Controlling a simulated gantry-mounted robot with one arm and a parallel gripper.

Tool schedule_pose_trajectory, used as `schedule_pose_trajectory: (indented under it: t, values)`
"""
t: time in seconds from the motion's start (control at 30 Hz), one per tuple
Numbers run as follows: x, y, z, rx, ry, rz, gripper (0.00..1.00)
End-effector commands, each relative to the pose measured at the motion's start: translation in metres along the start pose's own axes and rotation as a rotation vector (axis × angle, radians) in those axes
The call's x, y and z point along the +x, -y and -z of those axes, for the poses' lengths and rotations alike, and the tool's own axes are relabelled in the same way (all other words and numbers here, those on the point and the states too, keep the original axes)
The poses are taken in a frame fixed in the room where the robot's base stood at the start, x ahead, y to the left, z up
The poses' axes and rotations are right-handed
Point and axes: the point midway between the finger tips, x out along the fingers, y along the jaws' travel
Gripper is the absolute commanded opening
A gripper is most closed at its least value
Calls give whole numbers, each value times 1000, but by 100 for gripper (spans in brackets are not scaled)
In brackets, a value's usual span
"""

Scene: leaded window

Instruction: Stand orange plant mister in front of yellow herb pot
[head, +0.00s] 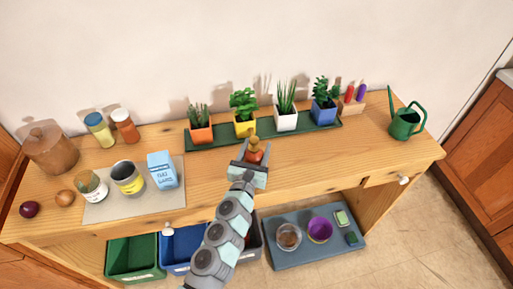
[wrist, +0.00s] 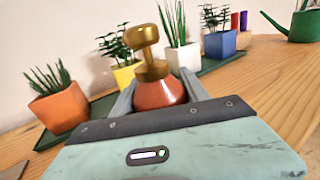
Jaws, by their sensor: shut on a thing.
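The orange plant mister (wrist: 160,93) has a brass-coloured top and stands roughly upright between my gripper's fingers. My gripper (head: 254,158) is shut on it. In the head view the mister (head: 254,145) is just in front of the green tray, near the yellow herb pot (head: 243,128). In the wrist view the yellow pot (wrist: 125,75) shows behind the mister and a little to its left. I cannot tell whether the mister's base touches the table, as my gripper hides it.
The green tray (head: 205,142) also holds an orange pot (head: 200,133), a white pot (head: 286,121) and a blue pot (head: 324,112). A green watering can (head: 405,123) stands at right. A mat (head: 110,210) with cans and a blue carton (head: 161,170) lies left. Bare wood surrounds my gripper.

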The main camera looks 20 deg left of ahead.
Motion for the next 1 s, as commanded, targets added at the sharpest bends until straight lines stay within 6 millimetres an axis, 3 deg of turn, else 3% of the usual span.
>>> schedule_pose_trajectory:
  t: [0.27,0.63,0.77,1.0]
  values:
    - [0,0,0,0,0,0,74]
    - [-1,0,-4,1,0,0,75]
    - [-18,-1,-1,4,-3,-1,75]
    - [-67,0,-2,2,-2,2,75]
